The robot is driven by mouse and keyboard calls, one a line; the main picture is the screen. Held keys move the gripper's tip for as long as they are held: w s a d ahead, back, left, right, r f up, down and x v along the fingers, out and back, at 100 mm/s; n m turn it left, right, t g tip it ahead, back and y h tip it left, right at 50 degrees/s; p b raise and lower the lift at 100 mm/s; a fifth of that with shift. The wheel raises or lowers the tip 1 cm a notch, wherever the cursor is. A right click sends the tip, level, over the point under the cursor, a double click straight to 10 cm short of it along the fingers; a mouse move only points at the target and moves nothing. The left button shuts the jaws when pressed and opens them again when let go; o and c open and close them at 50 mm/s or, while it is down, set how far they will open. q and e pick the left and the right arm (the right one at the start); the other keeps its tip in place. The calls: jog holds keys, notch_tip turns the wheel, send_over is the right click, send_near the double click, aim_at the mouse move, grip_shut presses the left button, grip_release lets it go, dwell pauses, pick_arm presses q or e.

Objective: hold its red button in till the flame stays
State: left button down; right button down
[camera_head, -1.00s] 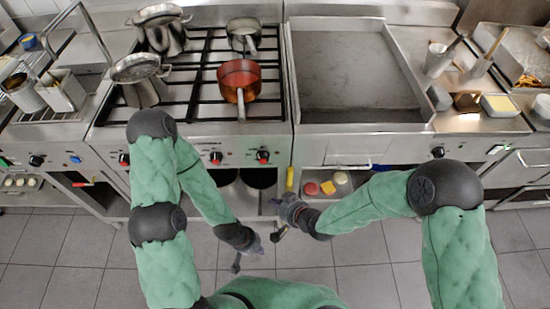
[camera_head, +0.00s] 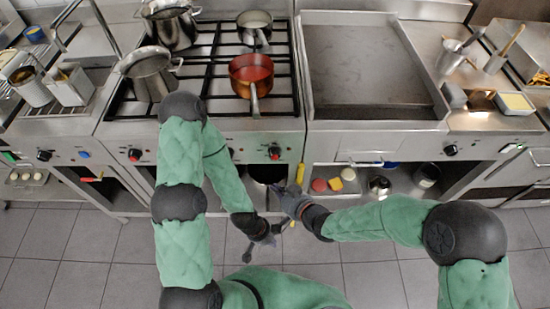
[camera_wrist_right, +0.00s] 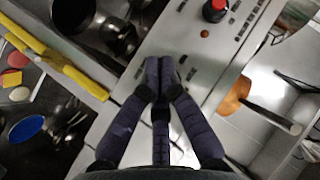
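The stove's front panel carries black knobs with red faces; one (camera_head: 274,153) sits below the copper pan, another (camera_head: 135,154) at the left. In the right wrist view a knob (camera_wrist_right: 214,10) is at the top edge, with a small orange-red button (camera_wrist_right: 204,33) just below it. My right gripper (camera_head: 281,189) is in front of the panel, below the knob. In the wrist view its fingertips (camera_wrist_right: 158,68) are together and empty, apart from the button. My left gripper (camera_head: 265,246) hangs lower, away from the stove; its fingers look spread. No flame is visible.
A copper pan (camera_head: 252,72) of red sauce and steel pots (camera_head: 150,70) stand on the hob. A yellow bar (camera_wrist_right: 60,55) runs beside my right gripper. A shelf right of it holds small coloured items (camera_head: 335,184). The tiled floor is clear.

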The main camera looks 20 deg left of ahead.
aim_at(275, 158)
jog(key=w+a+b, duration=0.1)
jog(key=w+a, duration=0.1)
jog(key=w, duration=0.6)
jog(key=shift+a+b, duration=0.15)
jog(key=shift+b, duration=0.25)
jog(key=shift+w, duration=0.15)
dwell(1.1)
jog(key=shift+w+a, duration=0.1)
jog(key=shift+w, duration=0.15)
jog(key=shift+w+a, duration=0.1)
jog(key=shift+w, duration=0.2)
dwell(2.3)
jog(key=shift+s, duration=0.1)
dwell(1.8)
jog(key=shift+s+d, duration=0.25)
jog(key=shift+s, duration=0.4)
jog(key=shift+s, duration=0.1)
